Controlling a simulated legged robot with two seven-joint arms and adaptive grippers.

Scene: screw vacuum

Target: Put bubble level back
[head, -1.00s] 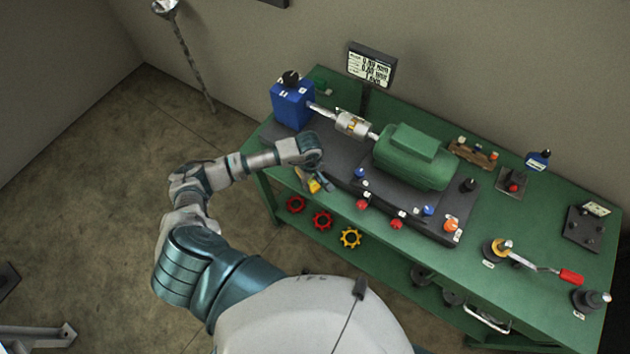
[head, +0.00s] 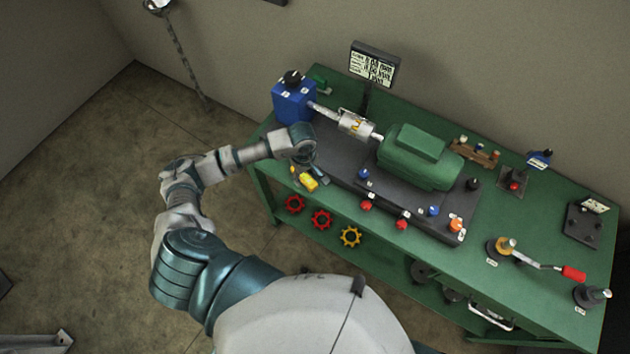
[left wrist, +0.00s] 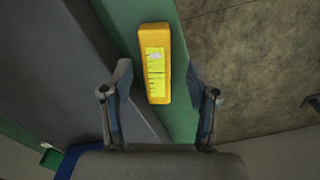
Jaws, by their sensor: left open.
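The yellow bubble level (head: 308,184) lies on the green bench top, close to the front edge and beside the dark base plate. In the left wrist view the bubble level (left wrist: 155,64) is a yellow-orange bar with a lighter scale window. My left gripper (head: 310,172) is over the bench's front left part, right by the level. In the left wrist view its two fingers (left wrist: 158,100) are apart, with the near end of the level in line with the gap between them. I cannot tell the height between fingers and level. My right gripper is not in view.
The dark base plate (head: 345,172) carries a green housing (head: 415,158), a metal coupling (head: 355,124) and several knobs. A blue box (head: 293,103) stands at its left end. Red and yellow gears (head: 321,220) sit below the front edge. Floor left of the bench is clear.

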